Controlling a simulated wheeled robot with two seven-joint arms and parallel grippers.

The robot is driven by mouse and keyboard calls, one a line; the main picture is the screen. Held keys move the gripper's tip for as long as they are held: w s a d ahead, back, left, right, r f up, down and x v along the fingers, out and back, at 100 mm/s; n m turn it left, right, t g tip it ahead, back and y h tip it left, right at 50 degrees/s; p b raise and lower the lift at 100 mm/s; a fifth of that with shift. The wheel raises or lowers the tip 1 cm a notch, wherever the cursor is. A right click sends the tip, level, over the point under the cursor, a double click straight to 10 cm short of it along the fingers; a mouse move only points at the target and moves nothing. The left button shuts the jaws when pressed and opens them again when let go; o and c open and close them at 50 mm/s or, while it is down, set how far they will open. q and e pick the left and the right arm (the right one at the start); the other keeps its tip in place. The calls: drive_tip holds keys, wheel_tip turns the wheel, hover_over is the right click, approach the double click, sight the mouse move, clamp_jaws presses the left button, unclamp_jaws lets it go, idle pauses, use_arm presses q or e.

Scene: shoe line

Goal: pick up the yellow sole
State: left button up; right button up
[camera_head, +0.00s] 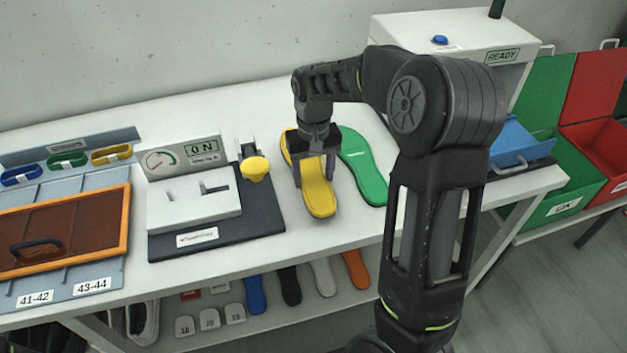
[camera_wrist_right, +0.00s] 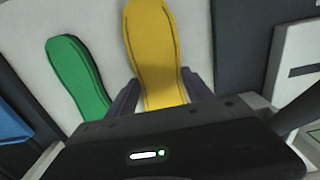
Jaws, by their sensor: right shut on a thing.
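The yellow sole (camera_head: 319,197) is on the white table in the head view, left of the green sole (camera_head: 363,165). My right gripper (camera_head: 315,180) comes down over the yellow sole from above, with one finger on each side of its middle. It is shut on the sole. In the right wrist view the yellow sole (camera_wrist_right: 155,50) runs up between the two dark fingers (camera_wrist_right: 165,95), and the green sole (camera_wrist_right: 78,75) lies apart to the left. I cannot tell whether the yellow sole is raised off the table. My left gripper is not in view.
A grey-white press fixture (camera_head: 190,213) with a yellow knob (camera_head: 255,168) stands close on the left. Farther left is an orange-framed cover (camera_head: 65,235). A white machine marked READY (camera_head: 450,35) stands behind my right arm. Green (camera_head: 560,185) and red bins (camera_head: 600,150) are at right.

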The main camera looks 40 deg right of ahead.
sight(314, 178)
wheel_tip(314, 178, up, 8)
drive_tip(key=shift+f, duration=0.1)
idle(0.7)
